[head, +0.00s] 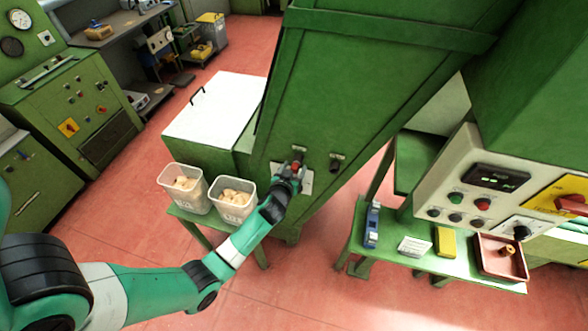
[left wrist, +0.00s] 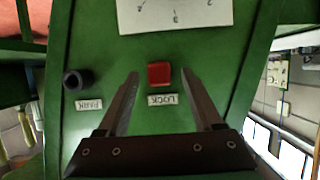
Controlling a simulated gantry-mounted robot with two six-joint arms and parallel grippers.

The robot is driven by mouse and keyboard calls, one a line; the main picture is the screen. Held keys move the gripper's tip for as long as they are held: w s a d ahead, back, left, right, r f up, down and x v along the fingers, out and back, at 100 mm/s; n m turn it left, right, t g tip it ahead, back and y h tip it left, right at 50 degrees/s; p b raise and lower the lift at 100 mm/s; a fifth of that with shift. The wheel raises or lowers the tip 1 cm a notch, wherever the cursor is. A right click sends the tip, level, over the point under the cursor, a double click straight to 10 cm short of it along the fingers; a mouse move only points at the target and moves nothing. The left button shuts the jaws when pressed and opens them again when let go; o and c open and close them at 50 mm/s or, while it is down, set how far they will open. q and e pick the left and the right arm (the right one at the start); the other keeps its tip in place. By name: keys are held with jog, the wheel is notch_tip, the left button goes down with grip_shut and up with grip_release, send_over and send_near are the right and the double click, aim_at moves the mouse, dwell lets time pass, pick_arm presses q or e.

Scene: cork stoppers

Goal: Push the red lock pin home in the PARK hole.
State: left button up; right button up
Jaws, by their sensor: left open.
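The red lock pin (head: 296,167) sits at the LOCK label on the sloping green hopper face; its square red head (left wrist: 159,74) shows in the left wrist view, beside the upside-down LOCK label (left wrist: 163,100). The PARK hole (left wrist: 78,79) has a dark round collar, to the left of the pin in that view; it also shows in the head view (head: 336,163), right of the pin. My left gripper (head: 293,174) is open, its fingers on either side of the red head, with gaps visible in the wrist view. How deep the pin sits cannot be told. My right gripper is not in view.
A white marked plate (left wrist: 175,13) is fixed beside the pin. Two tubs of corks (head: 184,186) (head: 233,198) stand at the left. A green bench (head: 430,268) at the right holds a red tray (head: 500,257), a yellow block (head: 445,242) and a blue tool (head: 372,225).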

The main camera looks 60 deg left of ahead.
pick_arm(q)
grip_shut()
jog(key=shift+s+d, duration=0.1)
dwell(0.4)
jog(key=shift+s+d, duration=0.3)
jog(key=shift+d, duration=0.05)
jog(key=shift+d, duration=0.1)
jog(key=s+d, duration=0.3)
jog(key=shift+s+d+p, duration=0.15)
jog(key=shift+d+p, duration=0.15)
jog(key=shift+p, duration=0.1)
dwell(0.5)
